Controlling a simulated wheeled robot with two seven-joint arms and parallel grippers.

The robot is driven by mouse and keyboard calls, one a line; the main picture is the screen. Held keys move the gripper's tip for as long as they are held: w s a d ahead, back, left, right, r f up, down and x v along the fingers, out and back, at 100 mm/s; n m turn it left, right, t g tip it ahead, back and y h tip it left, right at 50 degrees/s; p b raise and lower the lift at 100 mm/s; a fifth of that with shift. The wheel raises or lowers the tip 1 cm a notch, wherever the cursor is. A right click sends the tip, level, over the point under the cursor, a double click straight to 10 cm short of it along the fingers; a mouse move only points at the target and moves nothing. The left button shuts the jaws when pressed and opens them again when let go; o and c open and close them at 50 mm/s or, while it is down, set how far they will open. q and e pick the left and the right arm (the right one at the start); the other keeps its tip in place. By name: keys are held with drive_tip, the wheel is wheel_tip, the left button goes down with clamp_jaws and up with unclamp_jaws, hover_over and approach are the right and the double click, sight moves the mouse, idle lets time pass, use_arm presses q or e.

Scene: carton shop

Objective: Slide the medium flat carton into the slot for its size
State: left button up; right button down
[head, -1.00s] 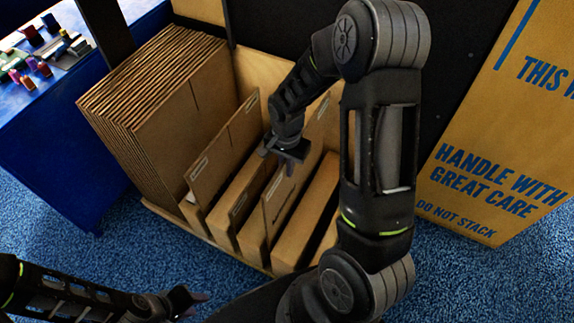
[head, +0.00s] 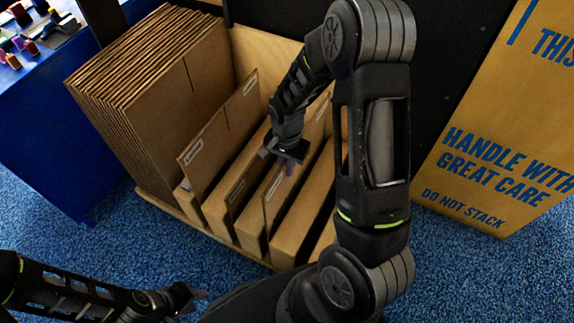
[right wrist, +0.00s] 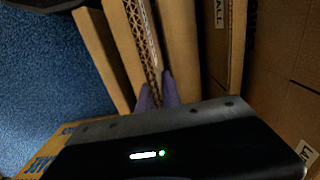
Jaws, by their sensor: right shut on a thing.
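My right gripper (head: 290,163) is over the slotted wooden rack (head: 160,203), shut on the upper edge of a flat brown carton (head: 284,195). The carton stands upright among the rack's dividers, its lower part hidden. In the right wrist view, the purple fingertips (right wrist: 156,97) straddle the carton's corrugated edge (right wrist: 147,48). Its label is only partly readable there. Another carton (head: 215,138) stands upright in a slot to the left, with a small white label. My left gripper (head: 187,298) is low at the left, apart from the rack; its jaw opening is unclear.
A thick stack of flat cartons (head: 150,95) fills the rack's left end. A blue table (head: 55,140) with small coloured items stands at the far left. A large printed carton (head: 490,150) leans at the right. Blue carpet is clear in front.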

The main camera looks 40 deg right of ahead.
drive_tip(key=shift+f+b, duration=1.65)
drive_tip(key=shift+f, duration=0.85)
drive_tip(key=c, duration=1.5)
unclamp_jaws()
wheel_tip(320, 180, up, 8)
drive_tip(key=shift+f+p, duration=0.1)
drive_tip(key=shift+p, duration=1.05)
drive_tip(key=shift+s, duration=0.1)
